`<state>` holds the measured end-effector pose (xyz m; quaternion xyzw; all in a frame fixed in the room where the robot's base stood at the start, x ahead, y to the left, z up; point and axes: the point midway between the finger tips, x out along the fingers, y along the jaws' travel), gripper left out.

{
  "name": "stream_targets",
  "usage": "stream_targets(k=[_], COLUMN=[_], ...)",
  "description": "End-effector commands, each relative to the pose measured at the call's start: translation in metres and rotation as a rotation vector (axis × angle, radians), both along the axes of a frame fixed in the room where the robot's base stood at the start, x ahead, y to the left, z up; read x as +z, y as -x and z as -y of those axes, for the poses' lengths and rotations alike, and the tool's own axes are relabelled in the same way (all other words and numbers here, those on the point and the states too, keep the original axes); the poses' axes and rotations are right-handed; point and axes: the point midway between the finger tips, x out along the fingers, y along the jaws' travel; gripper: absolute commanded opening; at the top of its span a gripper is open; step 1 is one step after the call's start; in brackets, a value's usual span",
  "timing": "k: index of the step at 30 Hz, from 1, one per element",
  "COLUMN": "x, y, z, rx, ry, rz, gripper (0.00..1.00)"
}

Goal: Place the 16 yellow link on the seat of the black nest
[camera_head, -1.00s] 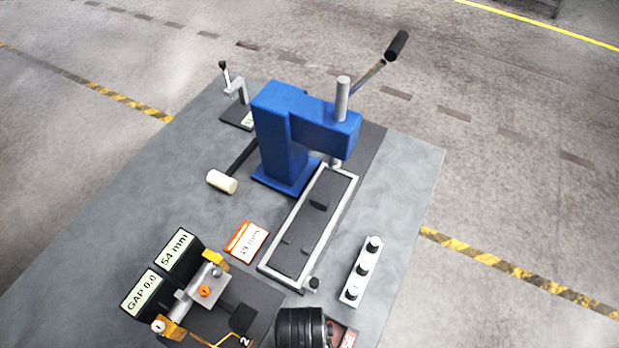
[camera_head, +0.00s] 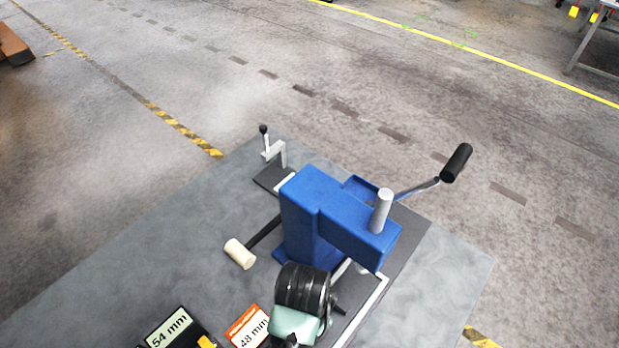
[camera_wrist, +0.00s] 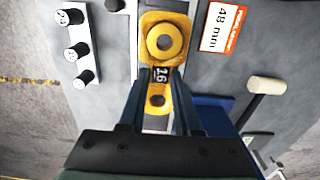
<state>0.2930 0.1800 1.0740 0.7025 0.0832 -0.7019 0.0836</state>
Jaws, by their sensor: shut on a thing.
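The yellow link (camera_wrist: 149,24), marked 16 with a large ringed hole at one end and a smaller hole at the other, shows in the wrist view. My gripper (camera_wrist: 160,88) is shut on its narrower part near the label. The link lies over the long black nest with a pale metal rim, seen in the head view (camera_head: 370,307) below the blue press. Its length runs roughly along the nest. I cannot tell whether it touches the seat. My wrist hides the link and most of the nest in the head view.
The blue press (camera_head: 318,215) with its long lever (camera_head: 456,163) stands close behind. An orange-edged 48 mm card (camera_head: 249,328) lies near the nest. A block of pegs (camera_wrist: 76,50) is on the other side.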

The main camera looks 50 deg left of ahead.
Motion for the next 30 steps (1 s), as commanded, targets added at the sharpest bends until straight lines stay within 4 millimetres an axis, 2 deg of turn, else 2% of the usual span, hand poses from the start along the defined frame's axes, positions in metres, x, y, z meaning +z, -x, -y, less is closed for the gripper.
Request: stream_targets(k=[6, 11, 18, 22, 30], x=[-0.035, -0.047, -0.078, -0.085, -0.086], y=[0.001, 0.000, 0.000, 0.000, 0.000], z=[0.001, 0.000, 0.000, 0.000, 0.000], rx=[0.000, 0.000, 0.000, -0.001, -0.001], ry=[0.000, -0.001, -0.001, -0.002, -0.002], rz=[-0.002, 0.000, 0.000, 0.001, 0.001], gripper=[0.00, 0.00, 0.00, 0.00, 0.00])
